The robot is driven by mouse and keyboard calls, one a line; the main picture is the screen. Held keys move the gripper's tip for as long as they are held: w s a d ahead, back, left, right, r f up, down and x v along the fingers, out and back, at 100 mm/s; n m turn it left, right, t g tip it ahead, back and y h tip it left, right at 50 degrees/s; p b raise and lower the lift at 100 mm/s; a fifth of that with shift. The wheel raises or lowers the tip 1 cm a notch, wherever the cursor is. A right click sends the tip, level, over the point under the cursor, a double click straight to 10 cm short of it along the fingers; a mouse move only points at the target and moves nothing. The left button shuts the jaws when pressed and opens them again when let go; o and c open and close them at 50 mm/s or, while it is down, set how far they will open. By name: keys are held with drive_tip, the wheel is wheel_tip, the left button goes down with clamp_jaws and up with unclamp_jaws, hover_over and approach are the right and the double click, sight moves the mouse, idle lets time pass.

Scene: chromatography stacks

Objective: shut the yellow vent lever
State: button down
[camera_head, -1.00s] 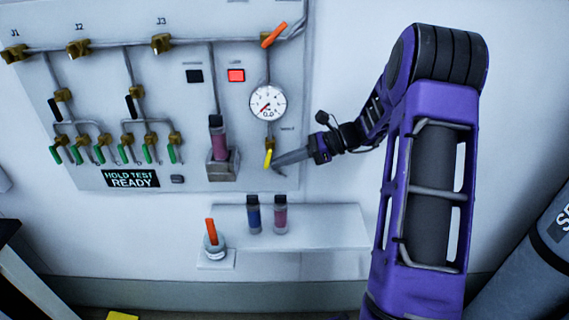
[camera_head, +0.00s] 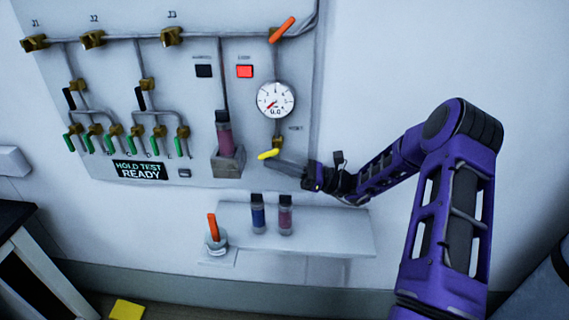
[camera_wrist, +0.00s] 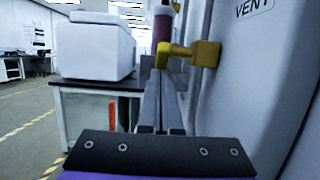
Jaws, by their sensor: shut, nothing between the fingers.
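The yellow vent lever (camera_head: 268,154) is on a brass valve under the pressure gauge (camera_head: 276,100). It lies nearly level, pointing left and slightly down. In the wrist view the yellow lever (camera_wrist: 163,54) stands out from its brass valve body (camera_wrist: 205,53), just beyond my fingertips. My gripper (camera_head: 271,162) is shut and empty, with its tips right at the lever from below and the right. The fingers (camera_wrist: 160,85) show close together in the wrist view. I cannot tell whether they touch the lever.
A vial in a holder (camera_head: 224,140) is on the panel left of the lever. A shelf (camera_head: 330,235) below bears a blue vial (camera_head: 257,213), a purple vial (camera_head: 285,215) and an orange-handled piece (camera_head: 212,230). An orange lever (camera_head: 283,29) is above the gauge. Wall at right is clear.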

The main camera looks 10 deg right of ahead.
drive_tip(key=shift+w+a+y, duration=0.1)
drive_tip(key=shift+a+y, duration=0.3)
drive_tip(key=shift+y, duration=0.3)
idle(1.5)
drive_tip(key=s+d+f+b, duration=0.2)
drive_tip(key=d+f, duration=0.6)
drive_tip(key=d, duration=0.1)
drive_tip(key=shift+s+d+f, duration=0.2)
drive_tip(key=shift+s+f, duration=0.1)
drive_tip(key=shift+f, duration=0.05)
drive_tip(key=shift+a, duration=0.1)
